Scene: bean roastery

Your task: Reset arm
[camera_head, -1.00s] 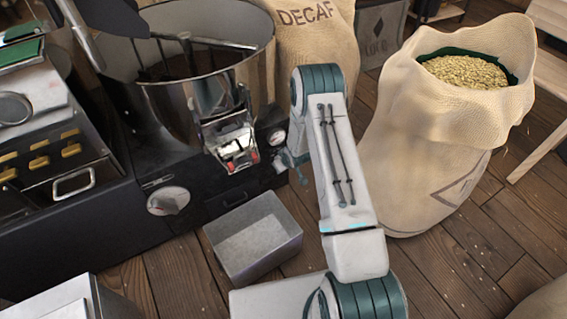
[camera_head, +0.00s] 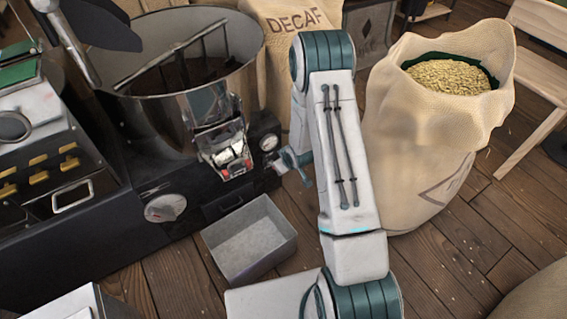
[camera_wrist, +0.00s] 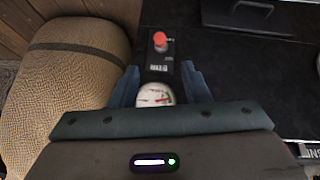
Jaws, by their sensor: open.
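My gripper (camera_wrist: 160,78) is open and empty in the wrist view, with its two blue-grey fingers spread apart. A round white gauge (camera_wrist: 154,95) and a red knob (camera_wrist: 160,40) on a black panel show between and beyond the fingers. In the head view my arm rises in the middle, bent at a high elbow. Part of my gripper (camera_head: 292,162) shows left of the arm, close to the front of the black roasting machine (camera_head: 120,235). The arm hides the rest of it, and I cannot tell whether it touches the machine.
A grey metal bin (camera_head: 248,240) stands on the floor below the machine. An open sack of pale beans (camera_head: 425,125) is close to the arm's right. A DECAF sack (camera_head: 290,25) stands behind. A wooden bench (camera_head: 535,90) is at far right. Floor shows at lower right.

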